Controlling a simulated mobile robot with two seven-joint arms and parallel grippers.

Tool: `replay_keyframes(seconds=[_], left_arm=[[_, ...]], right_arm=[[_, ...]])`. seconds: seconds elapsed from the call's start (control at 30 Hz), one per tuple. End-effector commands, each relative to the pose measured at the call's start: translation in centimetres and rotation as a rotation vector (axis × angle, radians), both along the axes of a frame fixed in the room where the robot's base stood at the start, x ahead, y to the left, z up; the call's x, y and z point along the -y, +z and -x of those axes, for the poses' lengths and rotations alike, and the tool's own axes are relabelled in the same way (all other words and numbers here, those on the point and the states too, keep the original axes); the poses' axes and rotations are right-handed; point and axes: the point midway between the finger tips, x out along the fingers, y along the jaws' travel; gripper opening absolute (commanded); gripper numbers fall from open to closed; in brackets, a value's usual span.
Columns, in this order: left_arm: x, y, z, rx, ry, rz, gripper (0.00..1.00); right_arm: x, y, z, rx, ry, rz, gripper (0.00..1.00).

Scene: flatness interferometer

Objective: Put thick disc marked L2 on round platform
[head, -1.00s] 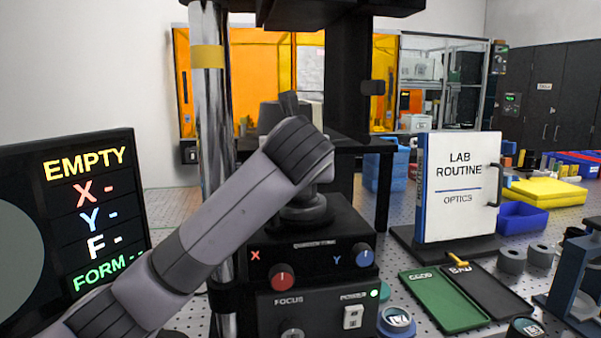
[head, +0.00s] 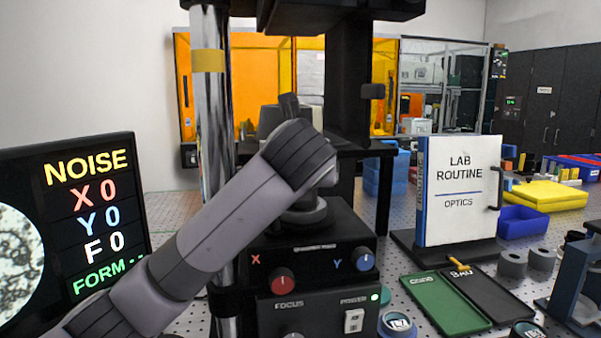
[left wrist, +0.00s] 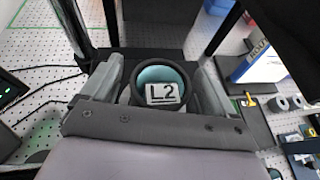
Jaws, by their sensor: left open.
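The thick disc marked L2 (left wrist: 165,75) shows in the left wrist view, pale teal inside a dark ring, with its white label facing up. It sits between the two fingers of my left gripper (left wrist: 162,88), which is open around it. In the head view my left arm reaches in from the left, and its wrist hides the fingers and the disc. The dark round platform (head: 303,215) on the black instrument shows just below the wrist. The disc appears to rest on this platform, but its underside is hidden. My right gripper is not in view.
A screen (head: 85,215) at left reads NOISE, X 0, Y 0, F 0. A chrome column (head: 211,120) stands close behind my arm. At right are a LAB ROUTINE binder (head: 461,190), a green tray (head: 440,303), a black tray (head: 490,295) and a labelled disc (head: 397,322).

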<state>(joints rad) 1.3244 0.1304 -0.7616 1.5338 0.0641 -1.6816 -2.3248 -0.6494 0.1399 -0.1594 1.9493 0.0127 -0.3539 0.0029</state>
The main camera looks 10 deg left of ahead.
Motion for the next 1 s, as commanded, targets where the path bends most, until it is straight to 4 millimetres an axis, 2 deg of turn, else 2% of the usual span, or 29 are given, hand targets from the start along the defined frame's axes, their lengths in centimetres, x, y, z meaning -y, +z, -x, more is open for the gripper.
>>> replay_keyframes(seconds=[0.33, 0.4, 0.6, 1.0], left_arm=[[1.5, 3.0, 7.2, 0.006, -0.004, -0.001, 0.88], [1.6, 4.1, 7.9, 0.007, -0.002, -0.003, 0.88], [1.9, 4.3, 9.3, 0.004, -0.001, 0.000, 0.88], [1.9, 4.0, 9.7, 0.000, 0.000, 0.000, 0.88]], right_arm=[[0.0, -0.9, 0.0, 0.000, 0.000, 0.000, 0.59], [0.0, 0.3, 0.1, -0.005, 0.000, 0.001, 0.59], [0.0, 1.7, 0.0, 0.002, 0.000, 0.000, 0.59], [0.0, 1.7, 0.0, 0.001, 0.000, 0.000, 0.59]])
